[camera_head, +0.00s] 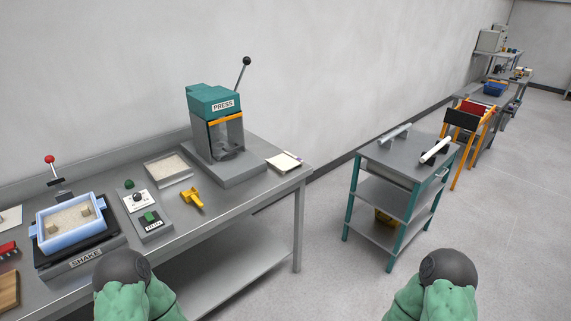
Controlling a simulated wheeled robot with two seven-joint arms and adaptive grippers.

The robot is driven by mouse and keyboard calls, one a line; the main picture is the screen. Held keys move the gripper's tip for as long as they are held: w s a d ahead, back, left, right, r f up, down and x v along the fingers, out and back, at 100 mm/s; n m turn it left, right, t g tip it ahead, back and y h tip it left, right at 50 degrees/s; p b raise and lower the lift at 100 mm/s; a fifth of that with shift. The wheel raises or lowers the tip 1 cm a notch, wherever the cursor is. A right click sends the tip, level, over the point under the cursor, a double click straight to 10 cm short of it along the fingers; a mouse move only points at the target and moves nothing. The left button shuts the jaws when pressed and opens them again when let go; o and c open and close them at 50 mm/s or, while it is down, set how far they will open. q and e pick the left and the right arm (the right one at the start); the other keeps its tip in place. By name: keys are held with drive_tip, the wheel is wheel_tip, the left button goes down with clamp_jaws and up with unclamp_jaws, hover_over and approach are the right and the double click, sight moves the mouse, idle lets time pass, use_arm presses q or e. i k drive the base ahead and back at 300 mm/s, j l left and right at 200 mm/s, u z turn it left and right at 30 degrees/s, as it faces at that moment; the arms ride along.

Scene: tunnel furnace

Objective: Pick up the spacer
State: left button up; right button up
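I cannot tell for sure which thing is the spacer; nothing in view is labelled so. A small yellow piece (192,198) lies on the grey workbench (228,202), in front of the press (214,130). Two pale cylinders lie on top of the teal-legged cart at the right: one at the back (395,133) and one in front with dark supports (435,150). Green and dark parts of my two arms show at the bottom edge, left and right. Neither gripper's fingers are in view.
The bench also holds a shake station with a blue tray (70,222), a control box (147,212), a shallow tray (168,169) and a pad (284,162). The cart (388,200) stands apart from the bench, with open floor between. An orange-framed stand (470,125) is farther back.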

sight(84, 209)
drive_tip(key=j+u, duration=0.1)
drive_tip(key=u, duration=0.85)
drive_tip(key=j+u, duration=0.15)
drive_tip(key=u, duration=0.3)
drive_tip(key=i+l+u, duration=0.15)
drive_tip(key=i+u, duration=0.15)
drive_tip(key=i+l+u, duration=0.3)
